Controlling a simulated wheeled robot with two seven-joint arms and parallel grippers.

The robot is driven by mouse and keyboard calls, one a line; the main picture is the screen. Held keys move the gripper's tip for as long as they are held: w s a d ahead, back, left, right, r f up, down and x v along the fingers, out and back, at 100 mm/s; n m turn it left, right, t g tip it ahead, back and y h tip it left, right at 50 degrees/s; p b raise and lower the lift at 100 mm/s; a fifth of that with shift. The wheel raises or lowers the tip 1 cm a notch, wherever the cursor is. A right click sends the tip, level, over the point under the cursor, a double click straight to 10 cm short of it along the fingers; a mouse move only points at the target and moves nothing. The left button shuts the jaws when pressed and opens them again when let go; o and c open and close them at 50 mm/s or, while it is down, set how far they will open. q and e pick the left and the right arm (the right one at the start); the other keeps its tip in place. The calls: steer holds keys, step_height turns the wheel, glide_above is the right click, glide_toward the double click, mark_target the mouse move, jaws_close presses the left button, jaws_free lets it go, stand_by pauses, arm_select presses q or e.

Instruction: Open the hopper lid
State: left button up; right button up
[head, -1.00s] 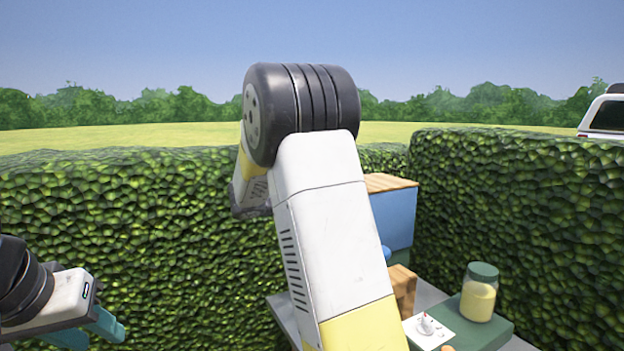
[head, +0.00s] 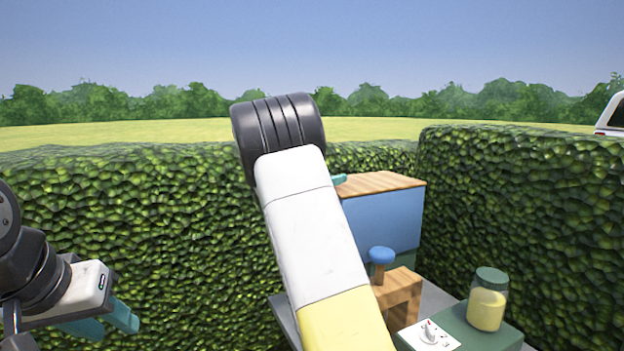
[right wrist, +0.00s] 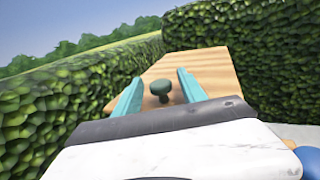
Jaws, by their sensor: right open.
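The hopper is a blue box (head: 382,222) at the back, closed by a flat wooden lid (head: 385,182). In the right wrist view the lid (right wrist: 208,75) carries a dark green round knob (right wrist: 160,88) on a short stem. My right gripper (right wrist: 158,78) is open, with one teal finger on each side of the knob and gaps between. In the head view my right arm hides the knob and most of that gripper; only a teal fingertip (head: 340,179) shows at the lid's left edge. My left gripper (head: 105,322) is at lower left, away from the hopper; its jaw gap is unclear.
A wooden block (head: 402,292) with a blue knob (head: 381,255) stands before the hopper. A jar with yellow contents (head: 487,303) and a white dial plate (head: 430,336) are on a green box (head: 495,340). Hedges (head: 520,220) close in behind and right.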

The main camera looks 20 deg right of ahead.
steer(key=shift+w+d, duration=0.15)
steer(key=shift+d, duration=0.05)
steer(key=shift+c, duration=0.2)
jaws_close()
stand_by(1.2)
